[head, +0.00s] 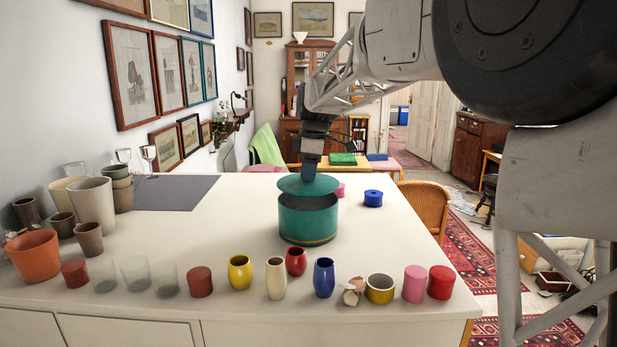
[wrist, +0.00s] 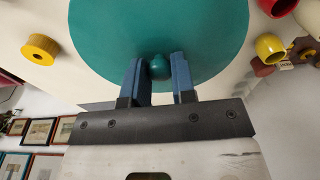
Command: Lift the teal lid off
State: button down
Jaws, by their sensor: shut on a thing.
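The teal lid (head: 308,184) is a round disc with a small knob. My gripper (head: 310,170) is shut on the knob from above; in the wrist view its two blue fingers stand either side of the knob (wrist: 159,68), with the lid (wrist: 205,30) spread behind them. The teal pot (head: 308,222) stands upright on the white counter directly below the lid. In the head view a dark strip of the pot's inside shows under the lid's edge, so the lid is raised a little above the rim. The pot is hidden in the wrist view.
A row of small cups and vases, such as a yellow one (head: 240,272) and a blue one (head: 324,278), lines the counter's (head: 235,225) front. A blue ring-shaped piece (head: 373,198) lies right of the pot. Beakers and an orange pot (head: 36,256) crowd the left; a grey mat (head: 172,192) lies behind.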

jog(key=shift+r, duration=0.95)
jog(key=shift+d, duration=0.1)
